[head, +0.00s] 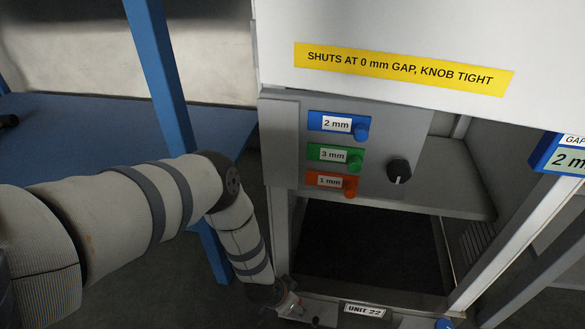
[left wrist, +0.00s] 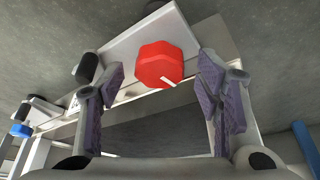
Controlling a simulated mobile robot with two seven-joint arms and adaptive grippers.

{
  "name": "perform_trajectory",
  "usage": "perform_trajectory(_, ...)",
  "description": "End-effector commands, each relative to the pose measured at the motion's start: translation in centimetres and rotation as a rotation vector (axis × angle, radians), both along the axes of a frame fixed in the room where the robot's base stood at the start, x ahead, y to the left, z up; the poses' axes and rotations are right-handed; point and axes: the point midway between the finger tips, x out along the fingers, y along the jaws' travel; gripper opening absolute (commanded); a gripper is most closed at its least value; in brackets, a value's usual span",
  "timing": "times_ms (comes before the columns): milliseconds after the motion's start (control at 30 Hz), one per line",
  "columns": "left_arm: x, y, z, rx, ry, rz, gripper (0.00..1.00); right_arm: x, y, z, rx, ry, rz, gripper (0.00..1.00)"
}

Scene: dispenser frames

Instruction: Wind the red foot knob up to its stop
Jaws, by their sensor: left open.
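The red foot knob (left wrist: 160,64) is in the left wrist view, a faceted red cap with a white mark on its face. My left gripper (left wrist: 163,80) is open, with one padded finger on each side of the knob in the picture. Gaps show between the knob and both fingers, and nothing is held. How deep the knob sits between the fingers I cannot tell. In the head view my left arm reaches down to the frame's lower left corner, next to the UNIT 22 label (head: 364,310). The red knob is not clearly visible there. My right gripper is not in view.
A panel carries blue 2 mm (head: 337,125), green 3 mm (head: 335,154) and orange 1 mm (head: 331,181) tags and a black knob (head: 398,171). A blue foot knob (head: 444,324) is at the lower right. A blue post (head: 160,75) stands behind my left arm.

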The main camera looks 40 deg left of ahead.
Motion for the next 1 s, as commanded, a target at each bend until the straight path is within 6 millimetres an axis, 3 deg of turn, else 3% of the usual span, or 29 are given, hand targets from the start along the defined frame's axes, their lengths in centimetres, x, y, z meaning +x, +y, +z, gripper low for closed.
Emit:
perform_trajectory(100,0.01,-0.02,0.1,0.0,-0.001,0.0,0.59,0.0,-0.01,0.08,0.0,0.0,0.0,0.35)
perform_trajectory(300,-0.01,-0.01,0.09,0.0,0.0,0.0,0.13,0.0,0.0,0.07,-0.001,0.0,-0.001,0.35)
perform_trajectory(333,-0.01,-0.01,0.09,0.0,0.0,0.0,0.11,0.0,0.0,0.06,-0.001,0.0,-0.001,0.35)
perform_trajectory(667,-0.02,-0.12,0.11,-0.001,0.0,0.043,0.11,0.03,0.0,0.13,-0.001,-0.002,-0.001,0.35)
perform_trajectory(1000,0.03,-0.28,0.09,0.0,-0.001,0.275,0.11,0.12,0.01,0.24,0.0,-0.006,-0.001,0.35)
